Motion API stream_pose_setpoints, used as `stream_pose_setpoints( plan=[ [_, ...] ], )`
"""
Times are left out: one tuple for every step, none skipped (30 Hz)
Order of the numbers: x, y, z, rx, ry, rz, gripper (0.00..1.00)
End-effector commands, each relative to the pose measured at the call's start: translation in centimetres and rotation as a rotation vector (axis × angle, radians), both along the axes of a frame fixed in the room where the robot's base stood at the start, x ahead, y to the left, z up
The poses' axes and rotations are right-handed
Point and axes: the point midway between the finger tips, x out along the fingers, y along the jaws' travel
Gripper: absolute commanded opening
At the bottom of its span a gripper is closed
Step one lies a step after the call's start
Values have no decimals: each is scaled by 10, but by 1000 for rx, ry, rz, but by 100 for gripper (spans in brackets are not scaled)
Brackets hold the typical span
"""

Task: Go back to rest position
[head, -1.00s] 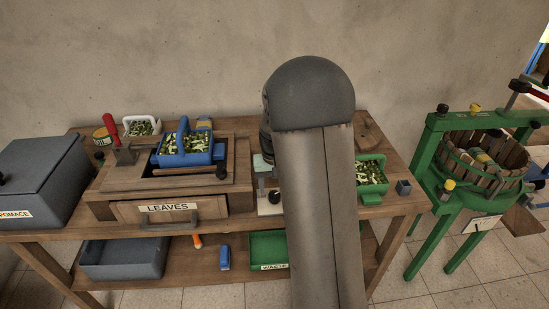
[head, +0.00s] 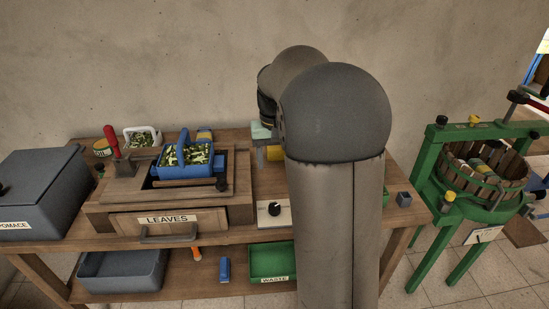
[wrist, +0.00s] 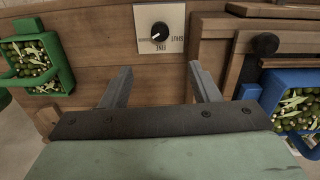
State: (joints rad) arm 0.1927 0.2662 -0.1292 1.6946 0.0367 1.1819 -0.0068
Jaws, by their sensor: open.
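My gripper (wrist: 160,70) is open in the wrist view, with its two grey fingers apart and nothing between them. It hangs above the wooden bench (wrist: 90,50), and the dial panel (wrist: 174,16) lies beyond the fingertips. In the head view my arm covers the right part of the bench, and the fingers cannot be made out there. The white dial panel with its black knob shows beside my arm in the head view (head: 263,219).
A blue crate (head: 186,170) of olives and leaves stands on the wooden sorter above the LEAVES drawer (head: 183,222). A green crate (wrist: 68,70) is mostly hidden by my arm in the head view. A grey POMACE box (head: 45,185) stands left, a green press (head: 440,160) right.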

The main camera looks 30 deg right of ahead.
Motion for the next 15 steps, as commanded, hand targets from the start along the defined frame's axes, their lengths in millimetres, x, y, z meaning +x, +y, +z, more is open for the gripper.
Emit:
stream_pose_setpoints(
  plan=[
    [0, 0, 0, 0, 0, 0, 56],
    [0, 0, 0, 0, 0, 0, 56],
    [0, 0, 0, 0, 0, 0, 56],
    [0, 0, 0, 0, 0, 0, 56],
    [0, 0, 0, 0, 0, 0, 56],
    [0, 0, 0, 0, 0, 0, 56],
    [0, 0, 0, 0, 0, 0, 56],
    [-1, 1, 0, 0, 0, 1, 56],
    [-3, 3, 0, 2, -1, 5, 56],
    [-6, 7, 1, 3, -1, 11, 56],
    [-11, 13, 2, 4, -3, 20, 56],
    [-21, 24, 3, 8, -6, 37, 56],
    [-31, 34, 4, 11, -8, 53, 56],
    [-43, 46, 4, 14, -9, 73, 56],
    [-62, 62, 3, 18, -13, 103, 56]
  ],
)
